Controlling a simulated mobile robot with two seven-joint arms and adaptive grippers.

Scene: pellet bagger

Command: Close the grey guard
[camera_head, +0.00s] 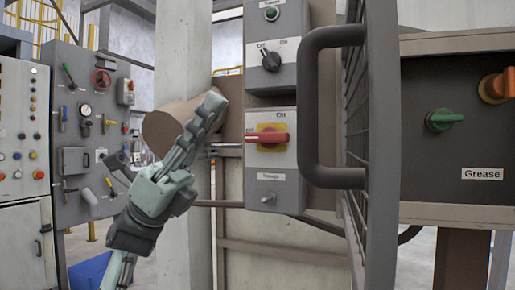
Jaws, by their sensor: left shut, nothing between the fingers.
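The grey guard (381,150) is a barred panel seen nearly edge-on, right of centre. It stands out from the wall, so it looks swung open. Its thick dark grey handle (308,112) is a D-shape on its left side. My left gripper (211,106) is shut and empty, pointing up and to the right. It is left of the handle, with a clear gap between them in the picture. It overlaps a brown cylinder (168,128) behind it; I cannot tell whether they touch. My right gripper is not in view.
A grey control box with a red rotary switch (266,138) and a black knob (271,60) is between my left gripper and the handle. A panel labelled Grease (470,140), with green and orange knobs, is at right. Control cabinets (85,125) stand at left.

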